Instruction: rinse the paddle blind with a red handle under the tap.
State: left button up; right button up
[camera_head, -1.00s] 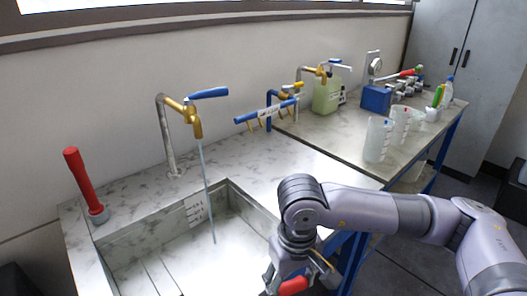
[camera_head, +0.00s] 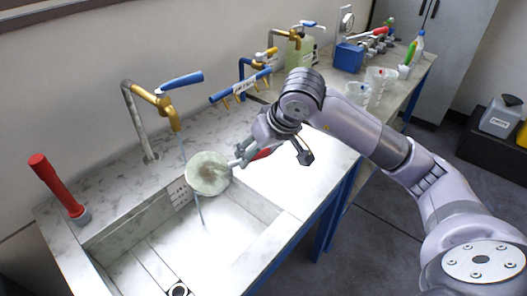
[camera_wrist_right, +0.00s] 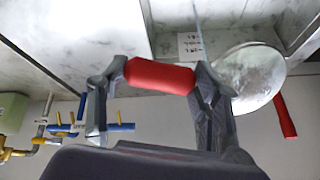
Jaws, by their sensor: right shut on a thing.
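The paddle blind's round pale disc (camera_head: 208,173) has a brownish smudge and is held over the sink (camera_head: 150,235), below the tap (camera_head: 172,108). Thin water runs from the spout; the stream shows above and below the disc. I cannot tell whether it strikes the face or passes behind. The red handle (camera_wrist_right: 160,75) lies between the fingers of my right gripper (camera_head: 246,152), which is shut on it. In the right wrist view the disc (camera_wrist_right: 250,78) is beyond the right finger. My left gripper is not in view.
A red upright handle (camera_head: 57,186) stands at the sink's left corner. Beakers (camera_head: 380,82) and a blue box (camera_head: 348,57) stand on the far bench. The sink's front is clear.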

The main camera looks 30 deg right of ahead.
jog(key=w+a+f, duration=0.2)
jog(key=w+a, duration=0.1)
jog(key=w, duration=0.8)
jog(key=shift+w, duration=0.25)
jog(key=shift+a, duration=0.1)
dwell(0.7)
jog(key=shift+w+d+b, duration=0.15)
jog(key=shift+d+b, duration=0.25)
jog(key=shift+d, duration=0.25)
jog(key=shift+a, duration=0.2)
